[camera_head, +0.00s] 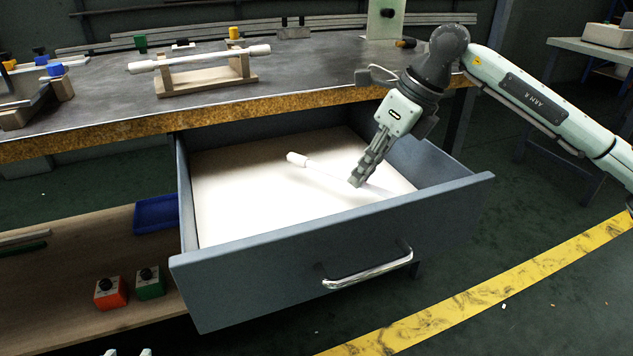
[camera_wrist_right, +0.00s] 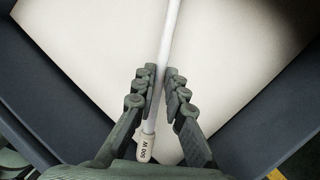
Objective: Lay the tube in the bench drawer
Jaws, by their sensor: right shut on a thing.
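The white tube (camera_head: 322,174) is inside the open bench drawer (camera_head: 330,255), slanting from the upper left down to my right gripper. My right gripper (camera_head: 356,182) reaches down into the drawer and is shut on the tube. In the right wrist view, the tube (camera_wrist_right: 167,65) runs between the gripper's fingers (camera_wrist_right: 160,88), with its end cap marked "500 W" near the palm. The tube is at or close to the pale drawer floor; I cannot tell whether it touches. The gripper hides part of it in the head view. My left gripper is not in view.
The bench top (camera_head: 290,75) is above and behind the drawer; a second white tube (camera_head: 200,58) rests on a wooden stand (camera_head: 205,80) there. A blue tray (camera_head: 157,214) and red and green boxes sit on the lower shelf at left. The drawer floor around the tube is clear.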

